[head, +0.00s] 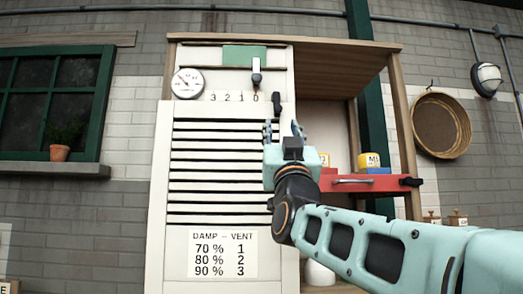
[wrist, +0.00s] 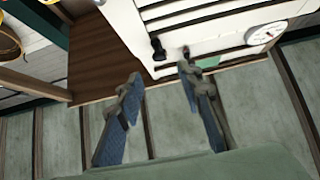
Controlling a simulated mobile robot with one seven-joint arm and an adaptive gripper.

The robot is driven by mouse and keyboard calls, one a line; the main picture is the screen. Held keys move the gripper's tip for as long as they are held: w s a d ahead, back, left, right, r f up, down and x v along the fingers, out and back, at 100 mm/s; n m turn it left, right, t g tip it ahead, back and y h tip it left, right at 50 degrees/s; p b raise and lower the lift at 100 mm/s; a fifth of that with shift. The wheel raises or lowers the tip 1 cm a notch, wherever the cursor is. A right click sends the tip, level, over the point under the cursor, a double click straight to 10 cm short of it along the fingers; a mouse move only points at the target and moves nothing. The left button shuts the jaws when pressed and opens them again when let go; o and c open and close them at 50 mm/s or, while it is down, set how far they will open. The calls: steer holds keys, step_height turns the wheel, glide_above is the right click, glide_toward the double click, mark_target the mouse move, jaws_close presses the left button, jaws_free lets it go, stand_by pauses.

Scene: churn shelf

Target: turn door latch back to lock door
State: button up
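The white louvred door (head: 163,150) fills the left part of the cabinet. A black latch (head: 276,103) stands roughly upright at the door's upper right edge. The black latch also shows in the wrist view (wrist: 157,49), beyond my fingertips and nearer the left one. My gripper (head: 284,127) is just below the latch in the head view. In the wrist view my gripper (wrist: 160,72) has its fingers spread, with nothing between them. A gap shows between the fingertips and the latch. Whether the door sits fully shut is hard to tell.
A slider handle (head: 256,76) sits above the door by a 3-2-1-0 scale, beside a round gauge (head: 188,83). A red drawer (head: 370,184) sticks out right of my gripper, with yellow-labelled items (head: 369,162) behind it. The upper right compartment is open and empty.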

steer(key=shift+v, duration=1.15)
steer(key=s+f+n+g+y+p, duration=0.15)
steer(key=f+g, duration=0.25)
steer(key=f, duration=0.6)
steer(key=s+f+g+p, duration=0.15)
steer(key=f+g, duration=0.25)
steer(key=f, duration=0.5)
steer(key=s+f+n+g+y+p, duration=0.1)
steer(key=f+g+p, duration=0.25)
steer(key=f, duration=0.65)
steer(key=s+d+f+m+g+h+p, duration=0.1)
steer(key=s+f+g, duration=0.4)
steer(key=s+f, duration=0.5)
steer(key=s+d+f+m+g+h+p, duration=0.1)
steer(key=s+d+f+g, duration=0.3)
steer(key=s+f, duration=0.6)
steer(key=shift+s+f+g, duration=0.25)
steer(key=shift+f+g, duration=0.2)
steer(key=shift+f, duration=0.35)
